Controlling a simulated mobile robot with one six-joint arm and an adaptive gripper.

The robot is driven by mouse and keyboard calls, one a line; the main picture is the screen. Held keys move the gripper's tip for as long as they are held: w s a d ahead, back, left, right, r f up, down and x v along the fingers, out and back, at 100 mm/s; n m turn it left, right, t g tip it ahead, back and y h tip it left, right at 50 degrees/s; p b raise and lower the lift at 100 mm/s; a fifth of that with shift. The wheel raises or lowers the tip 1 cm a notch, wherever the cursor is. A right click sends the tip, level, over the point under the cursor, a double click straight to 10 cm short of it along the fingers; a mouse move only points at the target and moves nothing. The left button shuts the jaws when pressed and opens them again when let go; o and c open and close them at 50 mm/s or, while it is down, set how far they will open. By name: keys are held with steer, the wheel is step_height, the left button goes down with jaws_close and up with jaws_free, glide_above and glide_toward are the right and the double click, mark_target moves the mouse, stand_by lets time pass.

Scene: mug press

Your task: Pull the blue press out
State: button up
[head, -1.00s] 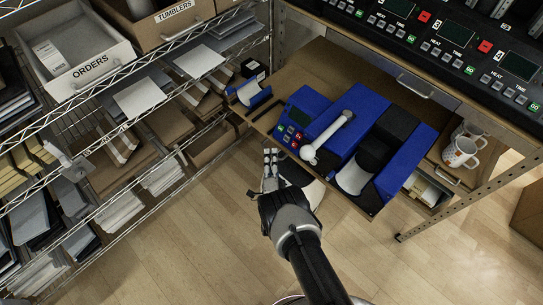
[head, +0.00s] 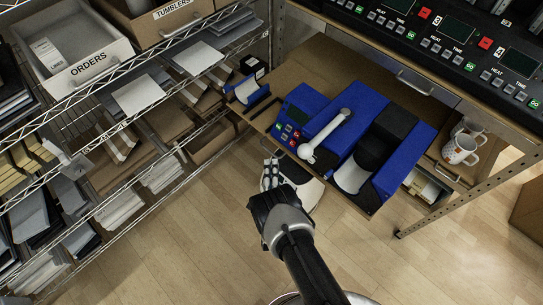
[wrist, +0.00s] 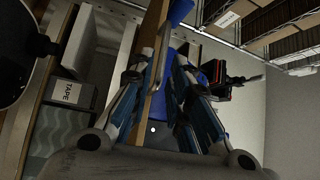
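The blue press (head: 330,116) stands on a brown pull-out board (head: 325,55) below the bench. It has a white lever, a small button panel at its left and a dark cylinder at its right. My gripper (head: 270,168) is below the board's front left edge in the head view, close to it. In the wrist view the fingers (wrist: 168,85) are spread apart, with a brown board edge and blue surfaces showing between or beyond them. I cannot tell whether they touch the board.
A wire shelf with an orders bin (head: 75,60) and stacked papers stands at the left. White mugs (head: 460,149) sit at the right, beside a metal bench leg. A tape box (wrist: 72,94) shows in the wrist view.

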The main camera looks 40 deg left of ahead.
steer(key=v, duration=0.6)
stand_by(0.5)
